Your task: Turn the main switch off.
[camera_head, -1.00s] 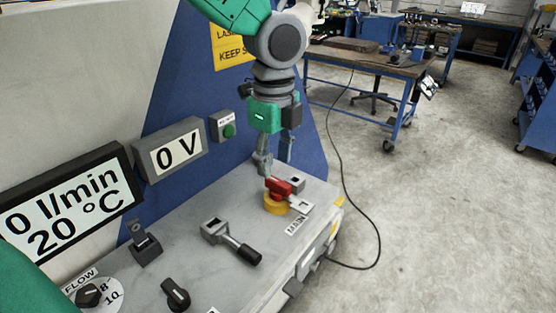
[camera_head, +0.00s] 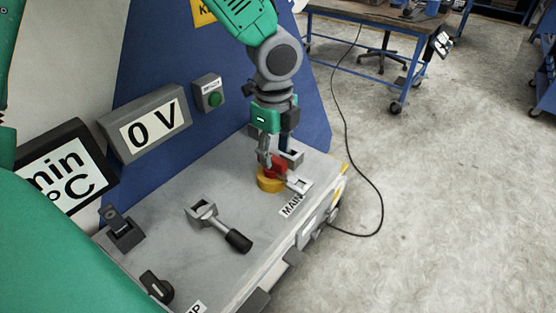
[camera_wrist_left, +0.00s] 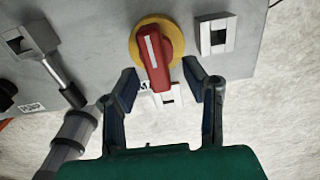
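The main switch is a red handle (camera_head: 277,165) on a yellow round base (camera_head: 269,184), near the right end of the grey panel, with a "MAIN" label (camera_head: 292,205) beside it. In the left wrist view the red handle (camera_wrist_left: 154,58) points nearly straight down the picture, tilted slightly. My left gripper (camera_head: 275,157) is above the switch, pointing down. In the left wrist view the left gripper (camera_wrist_left: 162,78) is open, one finger on each side of the handle's lower end, with gaps visible. My right gripper is not visible.
A black-handled lever (camera_head: 222,226), a toggle (camera_head: 121,231) and a rotary knob (camera_head: 157,287) stand on the grey panel (camera_head: 177,210). Behind are a "0 V" display (camera_head: 152,124) and a green button box (camera_head: 210,95). A cable (camera_head: 350,150) lies on the floor.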

